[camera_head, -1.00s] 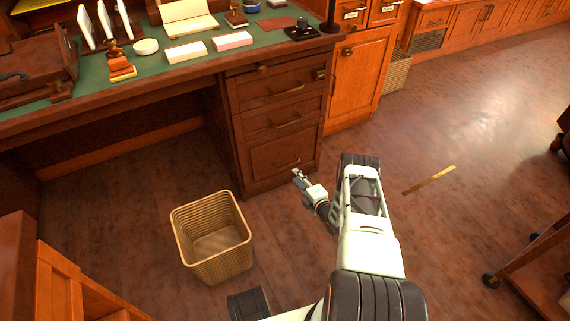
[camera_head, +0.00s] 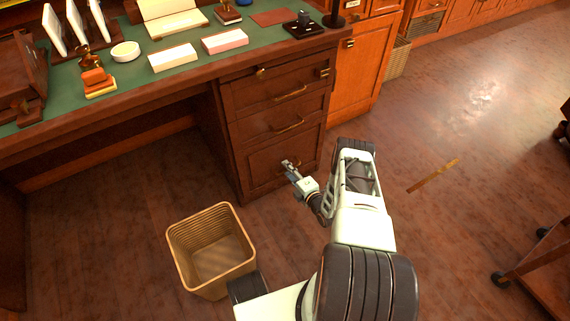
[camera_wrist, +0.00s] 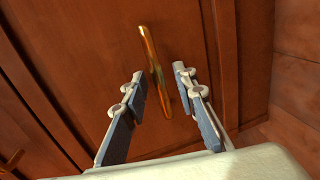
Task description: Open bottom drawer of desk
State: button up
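The wooden desk (camera_head: 226,92) has a drawer stack on its right side. The bottom drawer (camera_head: 262,160) is closed, with its front flush in the frame. Its brass handle (camera_wrist: 155,70) shows in the wrist view between my two fingers and a little beyond their tips. My gripper (camera_head: 287,164) is in front of the bottom drawer in the head view and hides most of that handle. In the wrist view my gripper (camera_wrist: 160,82) is open, with a finger on each side of the handle. I cannot tell whether either finger touches it.
A wicker wastebasket (camera_head: 211,250) stands on the floor left of my arm. Two drawers with brass handles (camera_head: 290,93) sit above the bottom drawer. A brass-coloured strip (camera_head: 434,176) lies on the floor at right. A wheeled wooden cart (camera_head: 540,270) stands at the far right.

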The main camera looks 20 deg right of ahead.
jog(key=shift+w, duration=0.15)
grip_shut()
dwell(0.4)
